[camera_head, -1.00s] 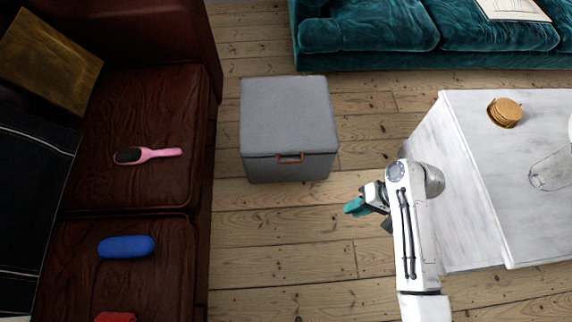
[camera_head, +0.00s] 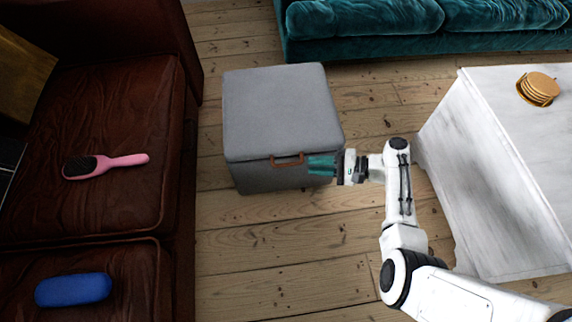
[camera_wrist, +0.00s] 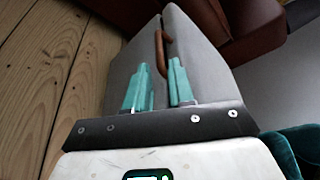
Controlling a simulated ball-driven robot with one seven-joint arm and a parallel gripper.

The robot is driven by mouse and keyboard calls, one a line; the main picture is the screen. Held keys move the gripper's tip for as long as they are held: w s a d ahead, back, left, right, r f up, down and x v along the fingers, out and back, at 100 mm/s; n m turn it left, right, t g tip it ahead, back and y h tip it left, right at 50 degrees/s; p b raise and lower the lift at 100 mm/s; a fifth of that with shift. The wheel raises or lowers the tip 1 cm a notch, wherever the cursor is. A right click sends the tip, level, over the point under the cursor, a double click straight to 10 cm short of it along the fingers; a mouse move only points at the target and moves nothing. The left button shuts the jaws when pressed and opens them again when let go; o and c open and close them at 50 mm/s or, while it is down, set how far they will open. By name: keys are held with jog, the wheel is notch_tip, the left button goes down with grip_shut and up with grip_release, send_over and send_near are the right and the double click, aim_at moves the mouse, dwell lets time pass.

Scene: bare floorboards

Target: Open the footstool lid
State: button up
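The footstool (camera_head: 275,105) is a grey fabric box with a closed lid, standing on the floor. A brown handle (camera_head: 288,160) sits on its front face near the lid edge. My gripper (camera_head: 310,165) has teal fingers and is at the front of the footstool, just right of the handle, pointing left. In the wrist view, my gripper (camera_wrist: 160,63) is open with a gap between its fingers. The handle (camera_wrist: 161,52) shows ahead of that gap, between the fingertip lines. I cannot tell whether the fingers touch it.
A brown leather sofa (camera_head: 105,130) on the left holds a pink brush (camera_head: 120,161) and a blue cushion-like object (camera_head: 73,290). A teal sofa (camera_head: 400,20) is behind. A white table (camera_head: 500,150) with stacked coasters (camera_head: 538,88) stands right. Floorboards (camera_head: 280,260) in front are clear.

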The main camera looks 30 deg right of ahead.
aim_at(287, 164)
jog(key=b+x, duration=0.2)
jog(key=x, duration=0.7)
jog(key=shift+a+f+b, duration=0.1)
jog(key=shift+a+b, duration=0.1)
jog(key=shift+b, duration=0.1)
jog(key=shift+c, duration=0.5)
grip_shut()
